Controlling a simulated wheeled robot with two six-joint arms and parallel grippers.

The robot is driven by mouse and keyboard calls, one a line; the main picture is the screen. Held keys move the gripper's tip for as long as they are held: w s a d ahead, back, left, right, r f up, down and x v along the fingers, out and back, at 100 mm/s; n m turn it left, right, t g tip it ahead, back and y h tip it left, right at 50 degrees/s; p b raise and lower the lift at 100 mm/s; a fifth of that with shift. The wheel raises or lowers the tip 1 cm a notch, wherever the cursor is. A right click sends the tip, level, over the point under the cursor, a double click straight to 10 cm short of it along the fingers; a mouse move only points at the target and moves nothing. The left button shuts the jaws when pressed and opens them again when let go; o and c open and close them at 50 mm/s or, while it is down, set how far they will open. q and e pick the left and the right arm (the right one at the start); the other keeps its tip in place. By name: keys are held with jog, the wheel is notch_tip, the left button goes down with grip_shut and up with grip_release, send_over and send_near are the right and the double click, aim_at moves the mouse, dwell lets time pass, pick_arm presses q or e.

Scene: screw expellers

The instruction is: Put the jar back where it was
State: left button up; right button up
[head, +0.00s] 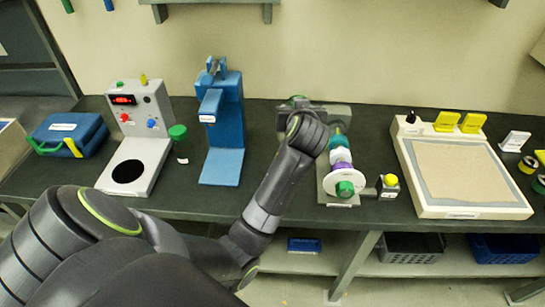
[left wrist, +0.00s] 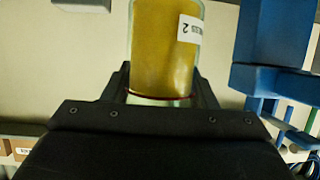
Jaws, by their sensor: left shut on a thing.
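A clear jar (left wrist: 163,40) with yellow-brown contents and a white label ending in "2" fills the upper middle of the left wrist view. My left gripper (left wrist: 163,88) is shut on it, with one dark finger on each side. In the head view my left arm reaches over the bench to the screw expeller (head: 340,165), which has a teal, purple and white barrel and a green knob. The arm's wrist hides the jar and the gripper fingers there. My right gripper is not in view.
The dark bench (head: 270,190) carries a blue stand (head: 222,130), a grey device with a red display (head: 138,125), a green-topped vessel (head: 178,135), a blue case (head: 68,132) and a white-framed tray (head: 475,212). A yellow button (head: 390,180) sits beside the expeller.

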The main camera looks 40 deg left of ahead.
pick_arm(q)
jog(key=w+a+f+n+g+y, duration=0.2)
jog(key=a+f+n+g+y, duration=0.15)
jog(key=a+f, duration=0.4)
jog(key=shift+t+h, duration=0.25)
notch_tip(320, 180, down, 9)
jog(key=shift+w+a+r+p, duration=0.1)
jog(key=shift+w+r+p, duration=0.1)
jog(key=shift+p, duration=0.15)
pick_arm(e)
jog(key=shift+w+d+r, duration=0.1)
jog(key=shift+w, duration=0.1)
pick_arm(q)
jog(key=shift+f, duration=0.2)
jog(key=o, duration=1.2)
jog(key=shift+s, duration=0.1)
jog(key=shift+r, duration=0.1)
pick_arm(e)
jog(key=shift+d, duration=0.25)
pick_arm(q)
jog(key=shift+r, duration=0.15)
